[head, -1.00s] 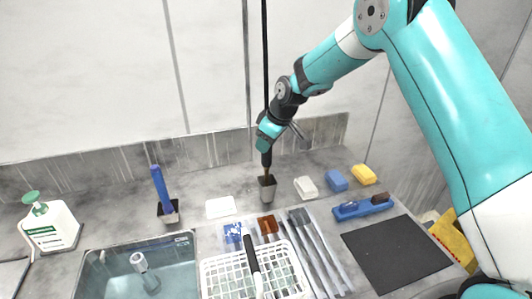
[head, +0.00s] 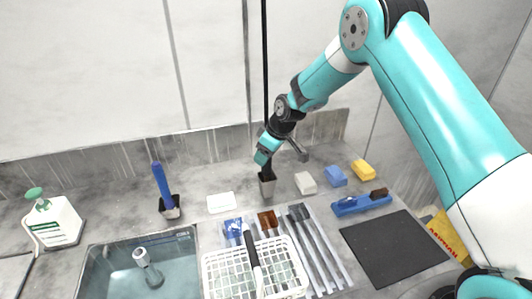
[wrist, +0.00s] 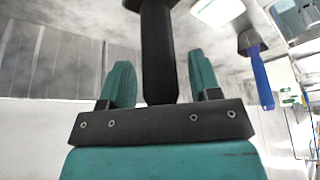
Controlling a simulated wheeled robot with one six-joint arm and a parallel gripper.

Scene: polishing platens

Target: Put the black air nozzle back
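The black air nozzle (wrist: 158,50) stands between my fingers in the wrist view, with a narrow gap on each side. My gripper (wrist: 160,85) is open around it. In the head view my gripper (head: 264,160) is just above a small grey holder (head: 267,188). The lower part of the nozzle (head: 267,174) goes down into that holder; its tip is hidden inside. A thin black hose (head: 265,80) hangs from above down to my gripper.
A second holder (head: 170,210) with a blue handle (head: 162,186) stands to the left. A white block (head: 305,183), blue block (head: 336,176) and yellow block (head: 363,169) are right. A white basket (head: 255,268), a sink (head: 120,265) and a black mat (head: 396,247) are in front.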

